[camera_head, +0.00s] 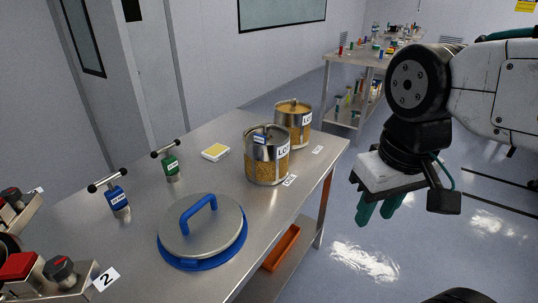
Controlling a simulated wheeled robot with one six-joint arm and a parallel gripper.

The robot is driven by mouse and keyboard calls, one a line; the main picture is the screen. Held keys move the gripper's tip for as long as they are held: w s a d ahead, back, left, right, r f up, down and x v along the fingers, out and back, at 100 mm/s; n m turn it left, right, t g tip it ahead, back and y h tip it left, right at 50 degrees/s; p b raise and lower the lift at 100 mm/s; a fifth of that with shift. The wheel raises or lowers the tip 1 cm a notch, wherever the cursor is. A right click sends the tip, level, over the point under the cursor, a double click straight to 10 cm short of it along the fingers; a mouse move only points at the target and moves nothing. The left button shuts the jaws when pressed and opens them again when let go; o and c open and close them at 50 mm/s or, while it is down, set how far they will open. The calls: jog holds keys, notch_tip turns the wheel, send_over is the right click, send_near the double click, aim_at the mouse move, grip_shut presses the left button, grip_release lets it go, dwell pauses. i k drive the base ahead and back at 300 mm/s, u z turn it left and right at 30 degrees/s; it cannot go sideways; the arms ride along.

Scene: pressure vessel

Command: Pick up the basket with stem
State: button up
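Two round steel baskets with gold mesh sides stand upright side by side near the right end of the steel table. The nearer basket (267,164) has a metal top with a small raised fitting and a blue-and-white tag on it. The farther basket (299,130), partly hidden behind it, has a gold-coloured top with a small upright knob. Both carry white labels starting "LC"; I cannot tell surely which one has the stem. My gripper (378,211), with green fingers, hangs to the right of the table, apart from both baskets. Its fingers look apart and empty.
A steel lid with a blue handle (203,234) lies at the table's front. An orange tray (282,249) sits on the lower shelf. A cluttered cart (345,60) stands behind.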

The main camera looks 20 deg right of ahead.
aim_at(265, 165)
jog(key=u, duration=0.05)
jog(key=k, duration=1.15)
jog(key=z, duration=0.85)
jog(key=i, duration=1.5)
jog(key=u, duration=0.75)
jog(key=i, duration=0.75)
jog(key=u, duration=0.6)
